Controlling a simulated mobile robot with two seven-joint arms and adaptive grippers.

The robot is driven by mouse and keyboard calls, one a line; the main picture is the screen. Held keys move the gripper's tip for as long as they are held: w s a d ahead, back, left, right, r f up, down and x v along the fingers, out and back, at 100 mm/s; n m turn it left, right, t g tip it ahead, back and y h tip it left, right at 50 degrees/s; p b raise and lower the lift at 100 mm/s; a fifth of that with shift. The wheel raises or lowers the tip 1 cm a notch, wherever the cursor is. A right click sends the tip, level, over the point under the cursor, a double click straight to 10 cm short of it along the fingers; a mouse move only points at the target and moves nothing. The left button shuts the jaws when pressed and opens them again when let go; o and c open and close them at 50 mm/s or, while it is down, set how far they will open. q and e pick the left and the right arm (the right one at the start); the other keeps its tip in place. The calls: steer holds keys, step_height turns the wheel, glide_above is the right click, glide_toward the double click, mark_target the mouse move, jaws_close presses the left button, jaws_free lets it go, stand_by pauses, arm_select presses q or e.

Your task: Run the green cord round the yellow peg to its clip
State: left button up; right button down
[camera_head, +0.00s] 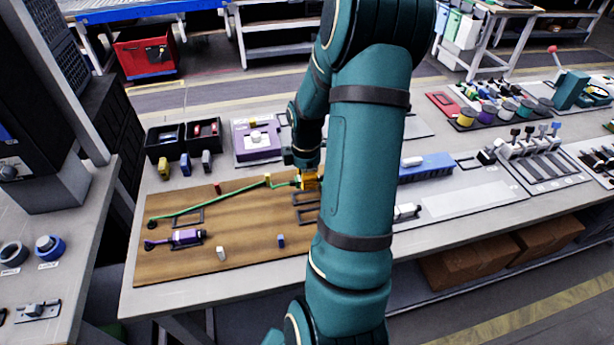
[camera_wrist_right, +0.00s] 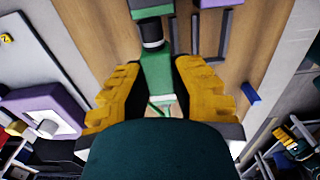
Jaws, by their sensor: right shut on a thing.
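The green cord (camera_head: 205,207) runs from the left edge of the brown board up past the red peg (camera_head: 217,187) to the yellow peg (camera_head: 267,178). It bends slightly at the yellow peg and continues right to my right gripper (camera_head: 309,181). I cannot tell whether it touches the peg. In the wrist view my right gripper (camera_wrist_right: 159,100) is shut on the green cord's end piece (camera_wrist_right: 154,68), between its yellow finger pads. Dark brackets show on the board near the gripper; which one is the green cord's clip cannot be told. My left gripper is not in view.
Black bins (camera_head: 165,142) and a purple fixture (camera_head: 256,142) stand behind. My right arm hides the board's right side.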

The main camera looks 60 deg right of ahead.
mark_target(306, 197)
steer(key=shift+f, duration=0.15)
stand_by(0.4)
steer(key=shift+f+b, duration=1.25)
steer(key=shift+f, duration=0.5)
steer(key=shift+f, duration=0.6)
steer(key=c, duration=0.9)
jaws_free()
steer(key=shift+o, duration=0.2)
step_height(306, 197, up, 12)
